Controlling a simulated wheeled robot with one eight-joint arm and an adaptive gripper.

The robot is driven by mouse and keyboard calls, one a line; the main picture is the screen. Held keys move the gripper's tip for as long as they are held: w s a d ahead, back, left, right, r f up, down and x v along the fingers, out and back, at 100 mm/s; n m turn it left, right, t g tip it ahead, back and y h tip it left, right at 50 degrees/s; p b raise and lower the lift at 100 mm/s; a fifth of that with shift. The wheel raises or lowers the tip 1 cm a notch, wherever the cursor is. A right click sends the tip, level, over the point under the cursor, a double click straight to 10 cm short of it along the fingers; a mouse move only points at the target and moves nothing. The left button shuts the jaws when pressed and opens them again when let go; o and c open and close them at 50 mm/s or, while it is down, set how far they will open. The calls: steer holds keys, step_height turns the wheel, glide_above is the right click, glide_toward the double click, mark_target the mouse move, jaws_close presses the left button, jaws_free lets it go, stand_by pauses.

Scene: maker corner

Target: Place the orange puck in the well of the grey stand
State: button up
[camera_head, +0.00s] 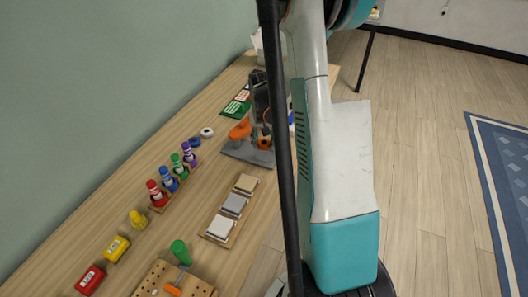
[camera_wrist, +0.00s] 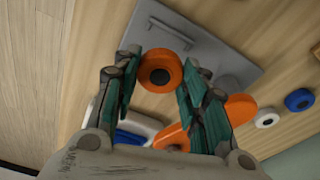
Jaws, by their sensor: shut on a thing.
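The orange puck (camera_wrist: 160,71), round with a dark centre, sits between the two fingertips of my gripper (camera_wrist: 158,75) in the wrist view. My gripper is shut on it. In the head view the puck (camera_head: 264,143) shows below my dark gripper (camera_head: 262,128), over the right part of the grey stand. The grey stand (camera_wrist: 225,52) is a flat plate behind the puck in the wrist view, with a raised bar on it; it also shows in the head view (camera_head: 235,151). I cannot make out the well. The gap between puck and stand is unclear.
An orange part (camera_head: 240,130) is at the stand's left side. A white ring (camera_head: 207,132) and a blue ring (camera_head: 195,142) lie left of it. A wooden tray with grey blocks (camera_head: 234,205) and coloured pegs (camera_head: 171,180) are nearer. My arm hides the table's right side.

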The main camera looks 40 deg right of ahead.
mark_target(264, 143)
steer(key=shift+f+b, duration=0.8)
steer(key=shift+f, duration=1.4)
steer(key=shift+f, duration=0.25)
steer(key=o, duration=0.6)
steer(key=shift+s+b, duration=0.1)
steer(key=shift+b, duration=0.2)
steer(key=o, duration=0.4)
steer(key=shift+c, duration=0.2)
steer(key=r+p, duration=0.1)
steer(key=r, duration=0.3)
steer(key=r+p, duration=0.2)
steer(key=r, duration=0.2)
steer(key=a+r+p, duration=0.1)
steer(key=r+p, duration=0.1)
steer(key=r, duration=0.2)
steer(key=shift+s+a+r, duration=0.1)
steer(key=shift+s+r, duration=0.15)
steer(key=shift+s, duration=0.1)
